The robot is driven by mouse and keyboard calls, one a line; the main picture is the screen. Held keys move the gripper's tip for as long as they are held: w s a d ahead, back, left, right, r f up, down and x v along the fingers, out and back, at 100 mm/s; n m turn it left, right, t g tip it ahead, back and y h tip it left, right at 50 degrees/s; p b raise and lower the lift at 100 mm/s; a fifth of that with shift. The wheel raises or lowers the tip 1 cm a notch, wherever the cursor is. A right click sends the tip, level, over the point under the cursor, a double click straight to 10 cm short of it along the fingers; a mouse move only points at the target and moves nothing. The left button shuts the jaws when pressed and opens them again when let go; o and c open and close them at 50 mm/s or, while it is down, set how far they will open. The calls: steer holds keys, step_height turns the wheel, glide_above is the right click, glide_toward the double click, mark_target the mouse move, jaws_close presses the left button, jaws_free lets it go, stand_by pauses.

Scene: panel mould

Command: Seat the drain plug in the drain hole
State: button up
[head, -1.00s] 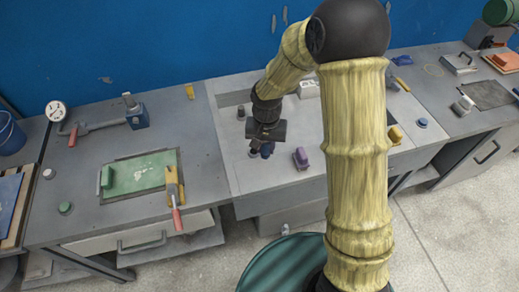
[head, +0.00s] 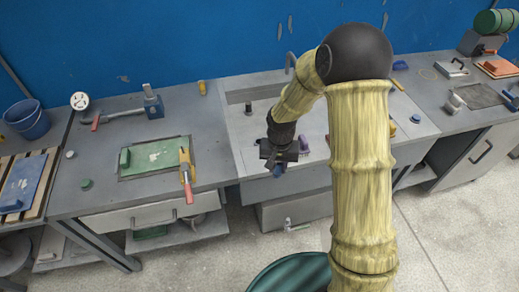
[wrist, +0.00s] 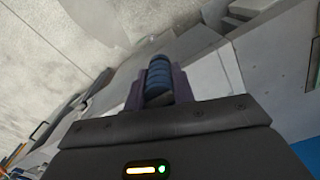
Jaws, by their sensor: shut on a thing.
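My gripper (head: 278,164) is shut on a blue ribbed piece, which I take to be the drain plug (head: 277,171). In the head view they are near the front edge of the grey sink unit (head: 263,184), seemingly raised above it. In the wrist view the plug (wrist: 158,82) sits between the two dark fingers (wrist: 158,92), tilted in the picture. Its lower end is hidden by the gripper body. I cannot make out the drain hole in either view; my arm covers part of the sink unit.
A dark upright piece (head: 248,108) stands in the sink unit's back left. A purple block (head: 303,145) is just right of my gripper. On the left bench are a green panel (head: 158,156), a trowel (head: 186,172) and a blue-based clamp (head: 153,106).

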steer(key=d+f+n, duration=0.1)
steer(key=d+f, duration=1)
steer(key=f, duration=0.2)
steer(key=shift+d+f, duration=0.1)
steer(key=shift+f, duration=0.05)
